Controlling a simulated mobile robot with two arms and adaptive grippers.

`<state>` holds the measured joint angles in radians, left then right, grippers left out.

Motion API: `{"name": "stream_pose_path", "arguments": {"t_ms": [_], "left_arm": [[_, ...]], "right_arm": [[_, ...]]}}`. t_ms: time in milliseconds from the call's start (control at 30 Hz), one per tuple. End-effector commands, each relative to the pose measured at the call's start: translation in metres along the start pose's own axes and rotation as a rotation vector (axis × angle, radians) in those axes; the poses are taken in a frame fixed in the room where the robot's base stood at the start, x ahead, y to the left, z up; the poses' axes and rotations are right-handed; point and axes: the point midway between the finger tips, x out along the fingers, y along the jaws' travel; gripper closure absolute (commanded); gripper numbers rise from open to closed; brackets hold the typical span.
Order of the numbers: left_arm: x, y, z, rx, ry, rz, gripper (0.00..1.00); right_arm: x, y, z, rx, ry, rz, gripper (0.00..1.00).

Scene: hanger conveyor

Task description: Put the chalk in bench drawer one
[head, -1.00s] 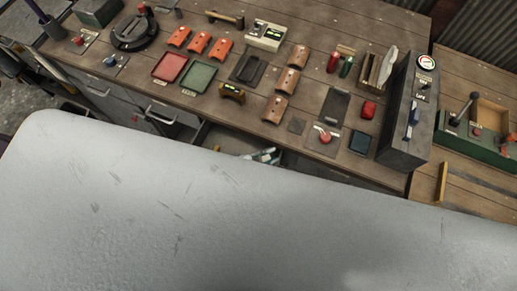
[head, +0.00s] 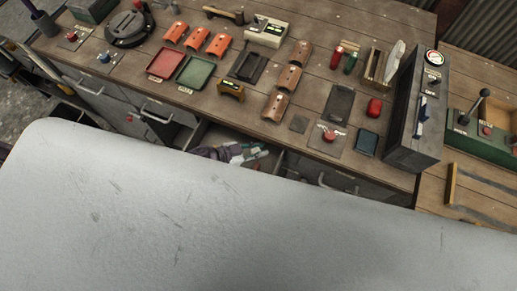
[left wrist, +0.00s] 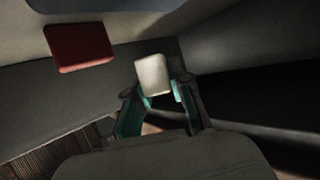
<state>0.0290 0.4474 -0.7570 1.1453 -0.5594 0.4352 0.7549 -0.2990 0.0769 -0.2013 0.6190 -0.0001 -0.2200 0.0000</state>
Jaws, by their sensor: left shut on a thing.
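My left gripper (head: 255,152) shows at the open bench drawer (head: 207,137), just below the bench's front edge. In the left wrist view, its teal-lined fingers (left wrist: 153,98) are shut on a pale, block-shaped piece that looks like the chalk (left wrist: 153,74). The chalk sticks out past the fingertips. A dark red block (left wrist: 80,47) shows apart from it at upper left in that view. The drawer's number cannot be read, and much of its inside is dark or hidden. My right gripper is not in view.
The bench top (head: 215,105) holds red and green trays, several orange curved pieces, and a red button plate (head: 328,135). A tall grey control box (head: 415,115) stands at the right. Other drawers with handles (head: 152,117) line the bench front.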

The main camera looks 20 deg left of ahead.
Motion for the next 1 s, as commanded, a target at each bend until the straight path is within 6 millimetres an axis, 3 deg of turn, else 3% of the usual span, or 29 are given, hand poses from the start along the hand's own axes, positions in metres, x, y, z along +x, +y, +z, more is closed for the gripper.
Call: {"name": "stream_pose_path", "arguments": {"t_ms": [133,967,1000], "left_arm": [[0.007,0.000,0.017,-0.038,0.005,0.016,1.00],[0.011,0.002,0.028,-0.038,0.003,0.014,1.00],[0.011,0.002,0.028,-0.039,0.002,0.015,0.78]], "right_arm": [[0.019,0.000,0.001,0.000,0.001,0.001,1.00],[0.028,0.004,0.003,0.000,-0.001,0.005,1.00],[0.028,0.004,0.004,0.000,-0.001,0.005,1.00]]}}
